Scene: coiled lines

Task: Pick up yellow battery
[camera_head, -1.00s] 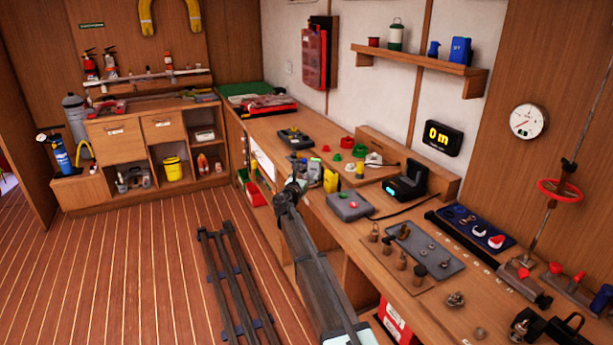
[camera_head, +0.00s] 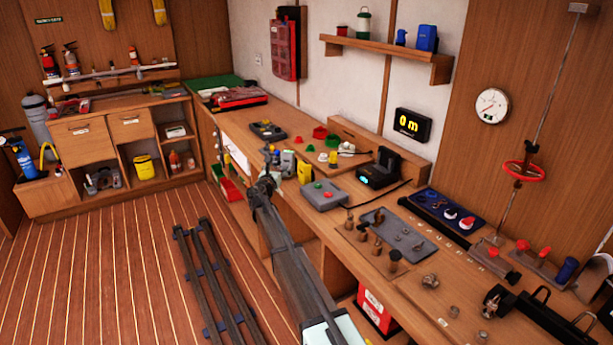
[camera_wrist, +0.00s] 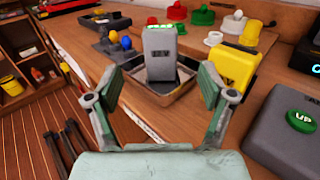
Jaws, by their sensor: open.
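The yellow battery (camera_wrist: 234,68) is an upright yellow block with a dark label, on the bench at the right in the wrist view. It also shows in the head view (camera_head: 304,172), just beyond my gripper. My gripper (camera_wrist: 161,80) is open and empty, with its fingers spread. A grey battery (camera_wrist: 160,55) with a label stands in a shallow tray (camera_wrist: 178,94), ahead of and between the fingers in the picture. The yellow battery is outside the right finger, to its right. I cannot tell any contact.
A grey box with a green UP button (camera_wrist: 302,122) lies right of the yellow battery. Red and green caps (camera_wrist: 202,14) and a white cup-like piece lie behind. A dark tray with blue and yellow knobs (camera_wrist: 115,42) stands left. A shelf (camera_head: 385,57) hangs above the bench.

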